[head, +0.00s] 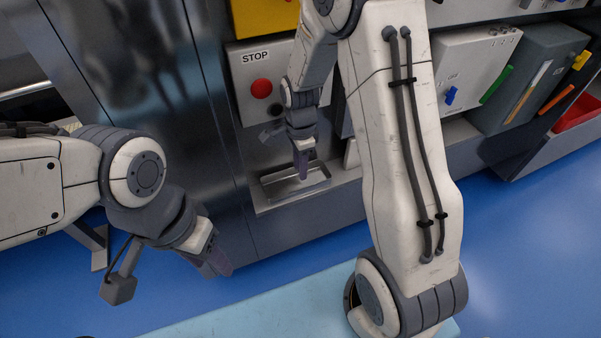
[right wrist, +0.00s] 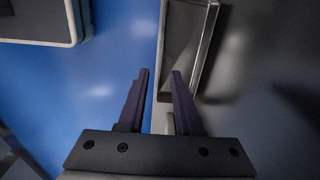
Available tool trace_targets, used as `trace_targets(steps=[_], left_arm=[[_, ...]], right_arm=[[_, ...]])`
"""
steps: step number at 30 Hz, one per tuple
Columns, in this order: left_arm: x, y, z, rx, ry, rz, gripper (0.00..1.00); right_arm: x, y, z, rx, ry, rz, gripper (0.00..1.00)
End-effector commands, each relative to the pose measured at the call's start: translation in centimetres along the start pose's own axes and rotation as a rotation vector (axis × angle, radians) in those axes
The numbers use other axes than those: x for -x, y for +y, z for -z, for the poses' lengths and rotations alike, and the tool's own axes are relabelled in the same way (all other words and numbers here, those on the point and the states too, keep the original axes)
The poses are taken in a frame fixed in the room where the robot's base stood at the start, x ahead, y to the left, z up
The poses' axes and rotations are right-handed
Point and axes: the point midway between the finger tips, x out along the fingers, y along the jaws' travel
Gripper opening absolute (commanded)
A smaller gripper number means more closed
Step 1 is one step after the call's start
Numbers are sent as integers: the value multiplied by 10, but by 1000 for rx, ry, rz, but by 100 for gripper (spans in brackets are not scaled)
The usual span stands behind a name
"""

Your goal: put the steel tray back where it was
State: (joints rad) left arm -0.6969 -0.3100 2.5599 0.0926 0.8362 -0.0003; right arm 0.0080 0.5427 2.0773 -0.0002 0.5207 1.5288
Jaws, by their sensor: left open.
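The steel tray (head: 318,183) is a shallow shiny rectangle on the low ledge under the STOP box. Part of it is hidden behind my right gripper (head: 304,175), which points down over it in the head view. In the right wrist view the tray (right wrist: 208,45) lies beyond the fingertips. There my right gripper (right wrist: 161,73) has its fingers apart, the right one overlapping the tray and the left one over blue floor. I see nothing clamped between them. My left gripper (head: 216,262) is open and empty, low at the left, away from the tray.
A STOP box (head: 262,85) with a red button stands just behind the tray. A dark cabinet (head: 140,90) is at the left. Boxes (head: 478,65) and a red bin (head: 577,112) are at the right. A light blue platform (head: 290,308) lies in front; blue floor is clear.

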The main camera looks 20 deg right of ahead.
Motion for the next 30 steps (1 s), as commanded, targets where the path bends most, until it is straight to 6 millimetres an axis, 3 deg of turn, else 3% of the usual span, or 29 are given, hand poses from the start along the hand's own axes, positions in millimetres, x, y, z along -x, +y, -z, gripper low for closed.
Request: trace_targets(steps=[1,7,11,14,19,24,27,30], left_arm=[[5,0,0,0,0,0,50],[8,1,0,0,0,0,50],[8,1,0,0,0,0,50],[8,1,0,0,0,0,50],[8,1,0,0,0,0,50],[8,1,0,0,0,0,50],[8,1,0,0,0,0,50],[8,1,0,0,0,0,50]], right_arm=[[10,-1,0,0,0,2,34],[26,2,-6,41,-1,3,34],[50,18,-37,274,-6,14,34],[81,49,-77,624,-13,29,34],[126,133,-132,1352,-29,57,34],[145,201,-148,1900,-43,83,34],[148,222,-149,2082,-47,94,34],[149,231,-148,2164,-49,98,34]])
